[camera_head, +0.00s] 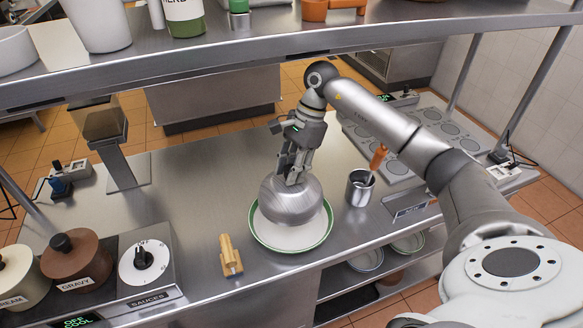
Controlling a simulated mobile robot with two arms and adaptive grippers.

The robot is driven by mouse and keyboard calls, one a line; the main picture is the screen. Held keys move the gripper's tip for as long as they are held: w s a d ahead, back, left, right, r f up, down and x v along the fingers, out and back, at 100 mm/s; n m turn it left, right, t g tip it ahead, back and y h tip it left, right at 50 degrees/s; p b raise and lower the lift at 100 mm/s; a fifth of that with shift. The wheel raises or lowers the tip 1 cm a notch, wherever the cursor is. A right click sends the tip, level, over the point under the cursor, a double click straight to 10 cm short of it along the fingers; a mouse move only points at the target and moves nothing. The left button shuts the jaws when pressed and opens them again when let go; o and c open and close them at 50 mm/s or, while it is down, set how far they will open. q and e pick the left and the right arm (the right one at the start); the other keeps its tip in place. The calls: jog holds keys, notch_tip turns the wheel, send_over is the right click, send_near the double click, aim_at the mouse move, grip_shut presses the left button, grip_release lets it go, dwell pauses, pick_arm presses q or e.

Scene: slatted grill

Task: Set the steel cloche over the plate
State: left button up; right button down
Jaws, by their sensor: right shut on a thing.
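The steel cloche (291,203) is a shiny dome in the middle of the head view. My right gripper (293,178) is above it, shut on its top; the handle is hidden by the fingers. The white plate (291,242) with a green rim lies on the steel counter under the cloche. The cloche overlaps the plate's back part in the picture, and the front of the plate shows bare. I cannot tell whether the cloche touches the plate. My left gripper is not in view.
A steel cup (359,190) with an orange-handled tool stands right of the plate. A wooden object (230,255) lies to its left. Sauce pots (76,262) stand at the left front. A shelf (230,60) crosses above the counter. Counter behind the wooden object is clear.

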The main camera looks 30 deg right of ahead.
jog(key=shift+f+b, duration=3.45)
jog(key=shift+f, duration=0.65)
jog(key=shift+f+b, duration=0.55)
jog(key=c, duration=1)
grip_release()
jog(key=v, duration=1.2)
jog(key=shift+s+f, duration=0.1)
